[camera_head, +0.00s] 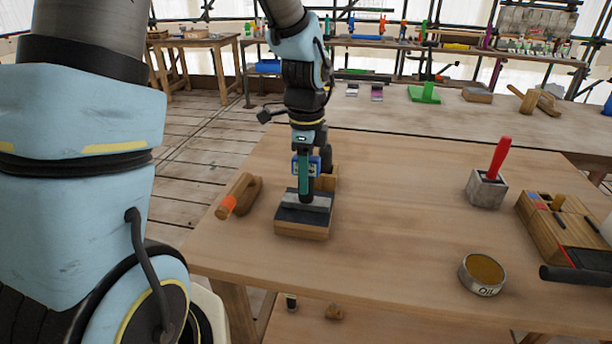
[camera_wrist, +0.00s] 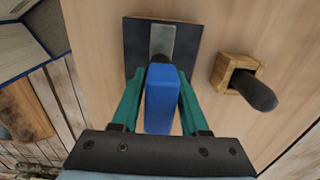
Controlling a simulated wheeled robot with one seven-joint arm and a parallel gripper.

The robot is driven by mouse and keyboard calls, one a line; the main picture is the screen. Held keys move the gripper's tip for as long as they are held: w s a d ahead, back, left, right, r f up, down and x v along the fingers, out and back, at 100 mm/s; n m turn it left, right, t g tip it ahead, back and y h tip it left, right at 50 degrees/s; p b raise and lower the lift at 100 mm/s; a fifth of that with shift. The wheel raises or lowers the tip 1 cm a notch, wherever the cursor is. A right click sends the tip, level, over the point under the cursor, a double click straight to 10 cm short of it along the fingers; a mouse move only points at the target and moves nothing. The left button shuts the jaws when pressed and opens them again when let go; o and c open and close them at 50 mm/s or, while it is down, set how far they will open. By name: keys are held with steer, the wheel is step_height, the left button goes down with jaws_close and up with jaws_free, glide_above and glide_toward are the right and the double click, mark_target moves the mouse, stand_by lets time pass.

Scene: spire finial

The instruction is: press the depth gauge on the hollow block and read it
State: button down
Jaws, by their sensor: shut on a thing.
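My gripper (camera_head: 304,186) points down at the near-left part of the bench, over a wooden block with a dark top (camera_head: 300,228). In the wrist view its teal fingers (camera_wrist: 158,82) are shut on a blue block-like piece (camera_wrist: 159,105). A flat grey metal strip (camera_wrist: 162,38) runs out beyond the blue piece over the dark top (camera_wrist: 136,45); I cannot tell whether they are joined or touch the top. No gauge dial or reading is visible, and I cannot tell which block is hollow. A small wooden socket block (camera_wrist: 224,70) with a dark peg stands beside it.
A wooden tool with an orange end (camera_head: 238,196) lies to the left. A grey block with a red handle (camera_head: 486,190), an oil tin (camera_head: 482,273) and a wooden box (camera_head: 560,225) stand to the right. The bench middle (camera_head: 400,200) is clear.

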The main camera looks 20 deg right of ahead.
stand_by(0.4)
step_height(320, 180, up, 5)
steer(key=p, duration=0.4)
steer(key=shift+p, duration=0.4)
steer(key=shift+f, duration=0.15)
stand_by(0.5)
steer(key=shift+f+b, duration=1.45)
steer(key=shift+f, duration=0.75)
steer(key=shift+c, duration=1.7)
jaws_free()
